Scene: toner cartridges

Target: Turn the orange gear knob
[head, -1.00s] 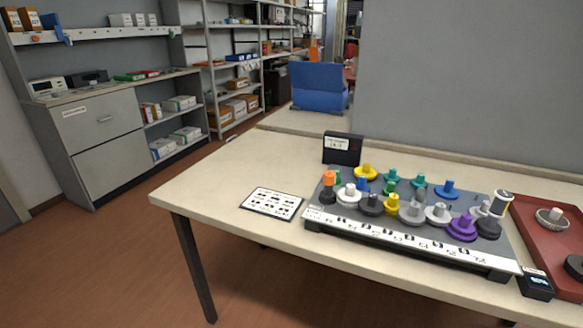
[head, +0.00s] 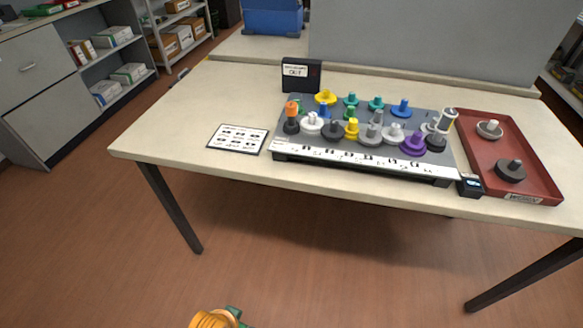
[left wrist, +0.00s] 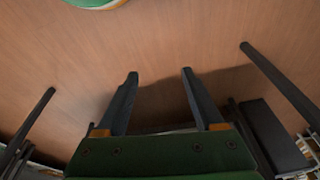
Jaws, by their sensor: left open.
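The orange knob (head: 292,108) stands at the left end of the grey gear board (head: 300,147) on the table, in the head view. It looks like an upright orange cylinder above a dark round base. My left gripper (left wrist: 159,73) shows in the left wrist view, with its two dark fingers apart and nothing between them. Only bare brown floor lies behind the fingers, well away from the knob. An orange and green part of my arm shows at the bottom edge of the head view. My right gripper is not in view.
Several coloured gears and knobs crowd the board, including a purple gear (head: 413,146). A black display box (head: 301,75) stands behind it. A printed card (head: 238,138) lies to its left. A red tray (head: 545,182) with grey gears is at the right. The table's (head: 165,130) left part is clear.

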